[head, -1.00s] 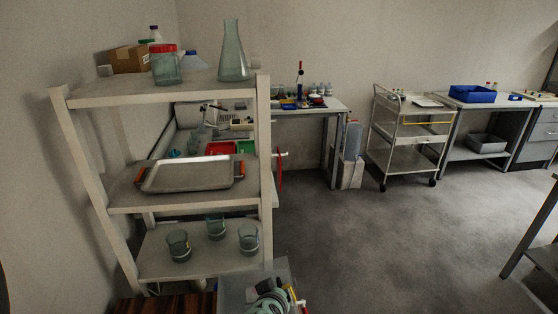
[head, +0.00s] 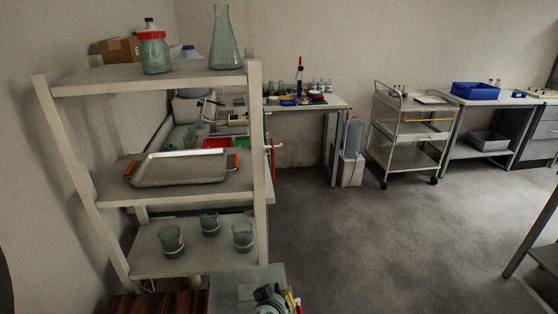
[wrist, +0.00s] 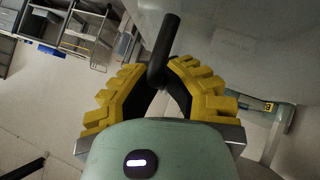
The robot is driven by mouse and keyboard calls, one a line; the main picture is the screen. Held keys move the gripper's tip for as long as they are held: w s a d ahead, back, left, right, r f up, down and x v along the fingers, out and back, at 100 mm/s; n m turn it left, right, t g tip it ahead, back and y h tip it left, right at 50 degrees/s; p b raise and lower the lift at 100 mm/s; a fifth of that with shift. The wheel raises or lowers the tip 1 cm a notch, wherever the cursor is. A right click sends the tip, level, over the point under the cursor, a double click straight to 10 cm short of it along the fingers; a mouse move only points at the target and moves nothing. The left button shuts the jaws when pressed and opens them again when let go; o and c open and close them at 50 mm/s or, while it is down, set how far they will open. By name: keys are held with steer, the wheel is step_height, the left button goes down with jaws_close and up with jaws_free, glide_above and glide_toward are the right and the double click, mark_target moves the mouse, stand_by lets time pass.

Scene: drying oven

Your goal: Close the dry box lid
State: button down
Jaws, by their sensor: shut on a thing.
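My gripper (wrist: 168,75) has yellow ribbed fingers and is shut on a black bent handle (wrist: 164,42) in the wrist view. A grey, see-through panel (wrist: 230,35) lies behind the handle there; it appears to be the dry box lid. In the head view, a similar clear panel (head: 238,287) shows at the bottom edge, just left of the end of my arm. The rest of the dry box is below the picture or hidden, so I cannot tell how far the lid is open.
A shelf rack (head: 120,180) stands close on the left, holding glassware and a metal tray (head: 180,168). A white cart (head: 408,130) and benches stand along the back wall. A table edge (head: 535,230) is at the right. The middle floor is clear.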

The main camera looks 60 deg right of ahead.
steer(key=shift+s+a+f, duration=0.1)
steer(key=shift+a+f, duration=0.05)
steer(key=shift+f, duration=0.05)
steer(key=c, duration=1.1)
jaws_free()
steer(key=shift+o, duration=0.2)
steer(key=shift+r, duration=0.15)
steer(key=shift+a+r, duration=0.1)
steer(key=shift+s+a+r, duration=0.3)
steer(key=shift+a+r, duration=0.05)
steer(key=shift+a, duration=0.05)
steer(key=v, duration=1)
steer(key=shift+r, duration=0.15)
steer(key=shift+a, duration=0.1)
